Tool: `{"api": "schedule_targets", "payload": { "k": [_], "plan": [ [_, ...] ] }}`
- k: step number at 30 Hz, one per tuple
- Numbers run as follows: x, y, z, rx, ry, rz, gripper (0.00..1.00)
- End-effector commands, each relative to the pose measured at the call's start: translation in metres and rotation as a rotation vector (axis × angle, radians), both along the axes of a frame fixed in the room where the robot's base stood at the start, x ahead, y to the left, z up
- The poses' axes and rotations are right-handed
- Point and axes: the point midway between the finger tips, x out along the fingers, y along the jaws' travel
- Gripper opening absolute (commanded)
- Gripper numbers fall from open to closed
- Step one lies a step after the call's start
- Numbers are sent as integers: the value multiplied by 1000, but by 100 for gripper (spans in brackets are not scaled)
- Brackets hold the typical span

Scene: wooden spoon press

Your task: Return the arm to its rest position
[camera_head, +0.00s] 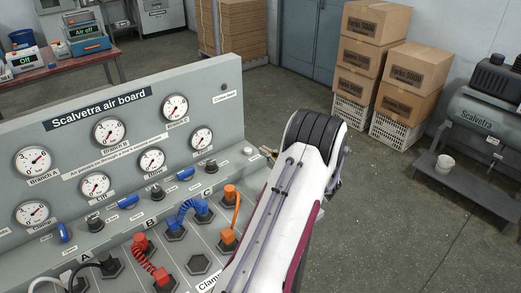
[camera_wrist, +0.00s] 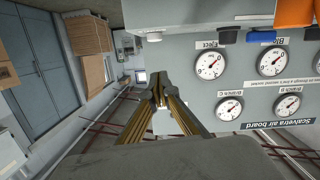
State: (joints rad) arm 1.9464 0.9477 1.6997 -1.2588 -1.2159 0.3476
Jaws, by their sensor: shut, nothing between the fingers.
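My arm, white with a black ribbed joint, reaches up from the lower middle of the head view and covers the right end of the air board (camera_head: 70,148). My gripper is hidden behind the arm there. In the wrist view my gripper (camera_wrist: 158,92) is shut and empty, its brass-coloured fingers together. It points past the edge of the grey air board (camera_wrist: 240,50), which appears turned over on the right with several gauges. The fingertips look apart from the board, but the distance is hard to tell.
Red (camera_head: 151,262), blue (camera_head: 186,215) and orange (camera_head: 236,208) hoses stand on the panel's sockets. Stacked cardboard boxes (camera_head: 366,60) and a compressor (camera_head: 480,118) on a low stand are at the right. A red-topped bench (camera_head: 75,66) is at back left. Floor between is clear.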

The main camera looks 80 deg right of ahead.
Motion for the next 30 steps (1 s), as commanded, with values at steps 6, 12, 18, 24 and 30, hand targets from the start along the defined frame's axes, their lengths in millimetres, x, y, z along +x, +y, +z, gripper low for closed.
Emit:
{"api": "schedule_targets", "payload": {
  "k": [6,12,18,24,30],
  "plan": [
    [-5,5,2,-1,-1,0,0],
    [-5,5,2,-1,-1,0,0],
    [-5,5,2,-1,-1,0,0],
    [-3,4,3,-1,2,0,0],
    [17,-1,13,-4,30,0,0]
  ]
}}
